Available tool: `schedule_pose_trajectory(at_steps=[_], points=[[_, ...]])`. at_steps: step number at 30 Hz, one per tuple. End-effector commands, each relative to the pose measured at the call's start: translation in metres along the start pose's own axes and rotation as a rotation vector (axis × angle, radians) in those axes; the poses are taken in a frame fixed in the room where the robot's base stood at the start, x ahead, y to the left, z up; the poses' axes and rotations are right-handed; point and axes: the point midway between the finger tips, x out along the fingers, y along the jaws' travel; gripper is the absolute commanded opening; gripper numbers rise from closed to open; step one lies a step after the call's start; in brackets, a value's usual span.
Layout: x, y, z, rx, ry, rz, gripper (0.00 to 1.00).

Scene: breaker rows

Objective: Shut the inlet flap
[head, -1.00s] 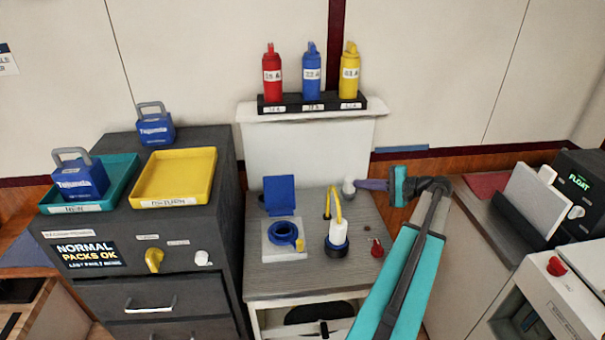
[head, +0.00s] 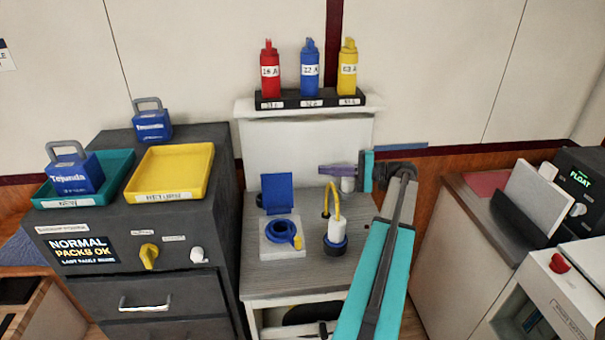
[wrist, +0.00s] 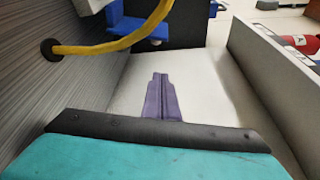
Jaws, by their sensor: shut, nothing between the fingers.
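The inlet flap (head: 277,190) is a blue square plate standing upright, open, behind a blue ring-shaped inlet (head: 281,234) on a white block (head: 283,252). My gripper (head: 322,169) has purple fingers, closed together and empty, pointing left. It is to the right of the flap and apart from it, in front of the white back panel. In the wrist view the closed fingers (wrist: 162,82) show in the middle. Blue parts (wrist: 145,43) show beyond the yellow hose there; I cannot tell exactly which parts of the inlet they are.
A white bottle-like fitting (head: 337,232) with a yellow hose (head: 336,202) stands right of the inlet. A shelf (head: 300,112) with red, blue and yellow bottles is above. A dark cabinet with a yellow tray (head: 140,185) stands left. The grey worktop (head: 275,280) is clear in front.

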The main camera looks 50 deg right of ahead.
Motion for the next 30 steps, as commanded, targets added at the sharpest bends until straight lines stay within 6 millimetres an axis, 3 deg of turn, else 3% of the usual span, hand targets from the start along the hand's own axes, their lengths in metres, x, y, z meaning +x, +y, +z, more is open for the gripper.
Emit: schedule_pose_trajectory(at_steps=[11,28,30], points=[[0.018,-0.001,0.0,0.001,0.002,0.0,0.0],[0.097,-0.002,0.0,0.001,0.003,0.0,0.0],[0.095,-0.002,0.006,0.001,0.006,-0.001,0.0]])
